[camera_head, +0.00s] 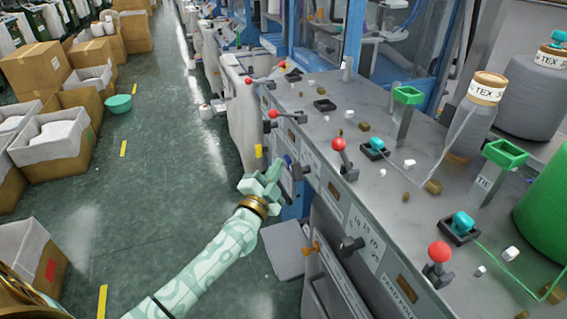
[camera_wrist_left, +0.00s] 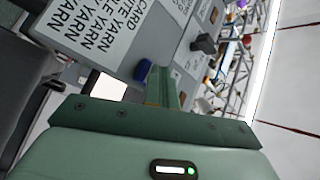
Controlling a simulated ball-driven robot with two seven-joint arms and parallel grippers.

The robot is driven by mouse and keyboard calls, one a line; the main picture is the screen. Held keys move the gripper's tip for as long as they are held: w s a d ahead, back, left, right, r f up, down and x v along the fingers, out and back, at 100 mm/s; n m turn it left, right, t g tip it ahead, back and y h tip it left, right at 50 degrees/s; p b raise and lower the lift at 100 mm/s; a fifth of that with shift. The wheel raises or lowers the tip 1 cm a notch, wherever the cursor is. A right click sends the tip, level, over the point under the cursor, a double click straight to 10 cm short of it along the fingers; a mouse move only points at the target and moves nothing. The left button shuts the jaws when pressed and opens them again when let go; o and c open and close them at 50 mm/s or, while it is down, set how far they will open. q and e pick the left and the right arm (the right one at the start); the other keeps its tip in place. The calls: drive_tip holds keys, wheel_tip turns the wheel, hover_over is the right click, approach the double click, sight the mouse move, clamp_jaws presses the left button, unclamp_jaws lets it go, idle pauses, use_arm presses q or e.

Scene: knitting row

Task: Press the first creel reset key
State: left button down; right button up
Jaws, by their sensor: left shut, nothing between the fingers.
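My left gripper (camera_head: 272,172) is shut and empty, held at the front face of the grey machine bench (camera_head: 300,110). In the left wrist view its closed fingers (camera_wrist_left: 163,88) point at the panel, beside a round blue button (camera_wrist_left: 142,70). A small patch of blue (camera_head: 289,160) shows just past the fingertips in the head view. This may be the reset key; I cannot read a label naming it. The fingers look close to the button, but I cannot tell whether they touch it. My right gripper is not in view.
Red-knobbed levers (camera_head: 338,144) and dark knobs (camera_head: 350,245) stick out along the bench edge. Yarn cones (camera_head: 475,115) stand on top at the right. A printed yarn notice (camera_wrist_left: 90,25) lies left of the fingers. Cardboard boxes (camera_head: 60,140) line the left; the green aisle floor (camera_head: 165,150) is largely clear.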

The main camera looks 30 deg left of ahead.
use_arm(q)
drive_tip(key=shift+s, duration=0.1)
drive_tip(key=s+a+p, duration=0.1)
drive_tip(key=s+a, duration=0.3)
drive_tip(key=shift+s, duration=0.2)
idle(0.8)
